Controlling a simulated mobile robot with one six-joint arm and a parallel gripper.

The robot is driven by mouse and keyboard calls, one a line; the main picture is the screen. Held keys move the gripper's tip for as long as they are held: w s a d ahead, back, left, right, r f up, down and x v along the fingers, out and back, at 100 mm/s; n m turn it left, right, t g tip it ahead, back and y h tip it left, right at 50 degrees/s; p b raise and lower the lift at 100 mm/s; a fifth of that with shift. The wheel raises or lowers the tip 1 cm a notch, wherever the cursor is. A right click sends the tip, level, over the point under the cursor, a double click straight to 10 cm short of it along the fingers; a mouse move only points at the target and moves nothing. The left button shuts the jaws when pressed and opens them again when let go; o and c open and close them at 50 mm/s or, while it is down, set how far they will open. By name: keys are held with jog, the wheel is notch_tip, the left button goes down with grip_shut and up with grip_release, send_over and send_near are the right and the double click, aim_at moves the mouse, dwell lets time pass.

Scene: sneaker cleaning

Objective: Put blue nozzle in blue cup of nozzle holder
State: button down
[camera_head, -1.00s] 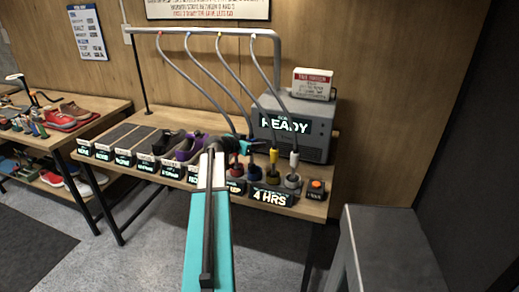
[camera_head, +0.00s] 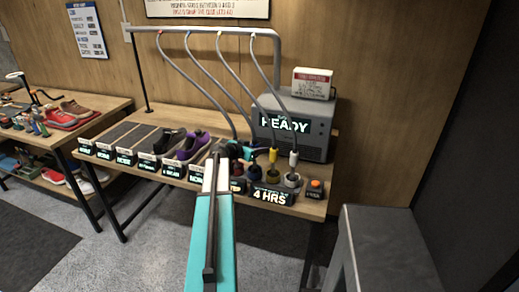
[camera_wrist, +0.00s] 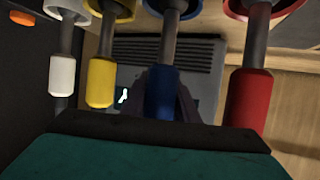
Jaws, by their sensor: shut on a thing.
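The blue nozzle (camera_wrist: 160,95) shows in the middle of the wrist view, between the dark fingers of my gripper (camera_wrist: 166,102), which is shut on it. Its grey shaft points to the blue cup (camera_wrist: 190,13) at the top edge and overlaps its rim; how deep it sits I cannot tell. In the head view my gripper (camera_head: 248,151) is over the nozzle holder (camera_head: 272,195) on the bench, and my arm hides part of the holder's left side.
The yellow nozzle (camera_wrist: 102,82), white nozzle (camera_wrist: 61,76) and red nozzle (camera_wrist: 249,100) are close on both sides, pointing to cups of their own colour. A grey machine (camera_head: 310,130) stands behind. An orange button (camera_head: 315,184) is at right, a purple shoe (camera_head: 194,146) at left.

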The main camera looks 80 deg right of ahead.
jog(key=shift+f, duration=0.2)
dwell(0.3)
jog(key=c, duration=1.4)
grip_release()
jog(key=shift+r, duration=0.15)
jog(key=b+v, duration=0.5)
jog(key=v, duration=0.7)
